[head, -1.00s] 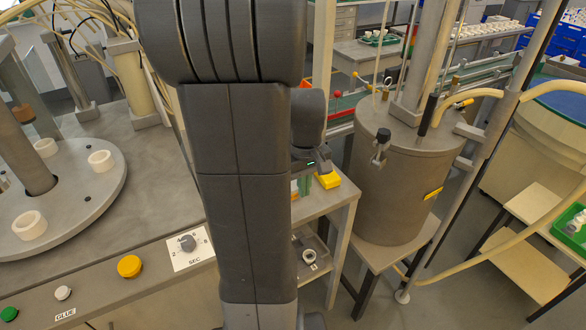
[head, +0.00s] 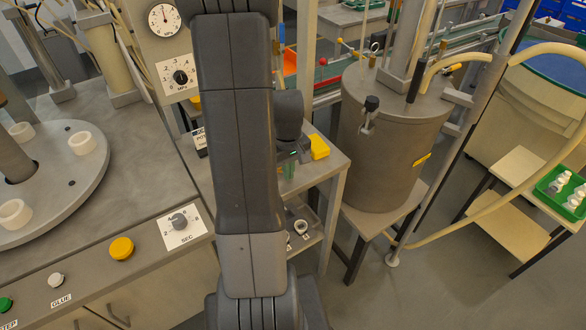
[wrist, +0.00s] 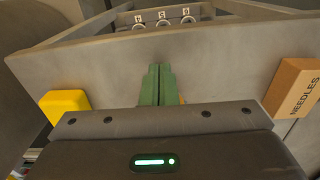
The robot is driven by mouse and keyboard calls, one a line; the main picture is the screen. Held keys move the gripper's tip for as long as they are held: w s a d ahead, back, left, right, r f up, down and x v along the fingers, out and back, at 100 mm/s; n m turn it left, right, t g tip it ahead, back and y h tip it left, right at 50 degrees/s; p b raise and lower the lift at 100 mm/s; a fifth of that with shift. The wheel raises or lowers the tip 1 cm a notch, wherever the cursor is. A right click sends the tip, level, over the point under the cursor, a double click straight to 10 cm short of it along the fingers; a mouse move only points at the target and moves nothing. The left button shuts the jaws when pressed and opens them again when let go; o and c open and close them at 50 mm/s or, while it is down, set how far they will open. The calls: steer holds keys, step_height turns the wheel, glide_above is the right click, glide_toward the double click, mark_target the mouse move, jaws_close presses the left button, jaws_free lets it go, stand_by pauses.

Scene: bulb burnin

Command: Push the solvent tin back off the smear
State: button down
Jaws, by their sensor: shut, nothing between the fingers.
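My gripper (wrist: 158,72) shows in the wrist view with its green fingers together and nothing between them. They are over the grey top of a small side table (wrist: 220,55). In the head view my gripper (head: 289,170) is partly hidden behind my arm, above the same table. I cannot make out the solvent tin or the smear in either view; my arm and gripper body cover part of the tabletop.
A yellow block (head: 319,147) is on the table; it also shows in the wrist view (wrist: 65,104). A brown box marked NEEDLES (wrist: 292,88) is at the right there. A large grey tank (head: 390,150) stands right of the table. Open floor (head: 440,280) lies in front.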

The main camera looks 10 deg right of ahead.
steer(key=shift+w+a, duration=0.2)
steer(key=shift+w, duration=0.45)
steer(key=w+a, duration=0.1)
steer(key=w, duration=0.3)
steer(key=w+a, duration=0.2)
steer(key=w, duration=0.3)
steer(key=w+a, duration=0.1)
steer(key=w, duration=0.4)
steer(key=shift+w+a, duration=0.25)
steer(key=shift+a, duration=0.1)
steer(key=shift+s, duration=0.1)
